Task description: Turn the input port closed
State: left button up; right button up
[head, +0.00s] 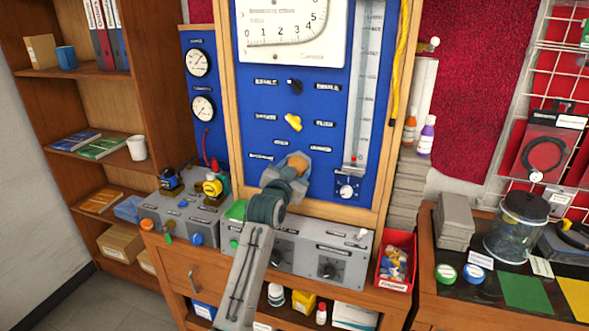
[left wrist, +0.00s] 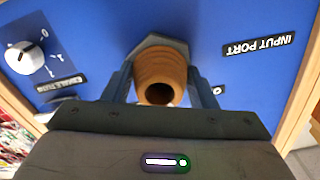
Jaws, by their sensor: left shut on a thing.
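The input port (left wrist: 160,75) is a tan ringed fitting with a dark open mouth, set on a grey hexagonal collar on the blue panel. Its upside-down "INPUT PORT" label (left wrist: 257,46) is to its right in the left wrist view. In the head view the port (head: 299,162) shows low on the panel, partly covered by my gripper. My left gripper (head: 287,175) faces the panel. Its two fingers are on either side of the port, shut on it. Their exact contact is partly hidden behind the gripper body. My right gripper is not in view.
A yellow knob (head: 293,122) and a black knob (head: 295,87) are above the port. A white dial knob (head: 347,190) is to its right. Grey control boxes (head: 310,252) stand below the panel, close to my arm. A red bin (head: 395,262) stands right of them.

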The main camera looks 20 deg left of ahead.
pick_arm(q)
jog(key=m, duration=0.3)
jog(key=shift+m, duration=0.4)
jog(key=m, duration=0.3)
jog(key=shift+m+p, duration=0.3)
jog(key=shift+p, duration=0.1)
jog(key=m, duration=0.3)
jog(key=shift+m, duration=1.8)
jog(key=o, duration=1)
jog(key=shift+c, duration=0.2)
